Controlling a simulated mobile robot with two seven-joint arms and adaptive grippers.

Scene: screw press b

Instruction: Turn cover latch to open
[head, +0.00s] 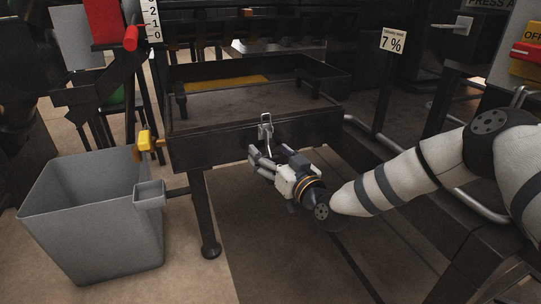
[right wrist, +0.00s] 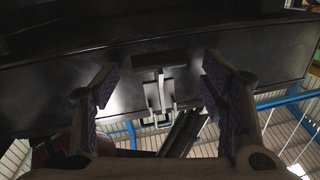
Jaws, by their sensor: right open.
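The cover latch (head: 266,128) is a small silver metal piece on the front face of the dark press box (head: 215,146). In the right wrist view the latch (right wrist: 158,92) appears between my finger pads, with a narrow bar across it. My right gripper (head: 262,157) is just below and in front of the latch, its fingers pointing up toward the box. In the wrist view the right gripper (right wrist: 159,88) is open, with clear gaps on both sides of the latch, and it holds nothing. My left gripper is not in view.
A yellow knob (head: 147,140) sticks out at the box's left corner. Metal rails run at right.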

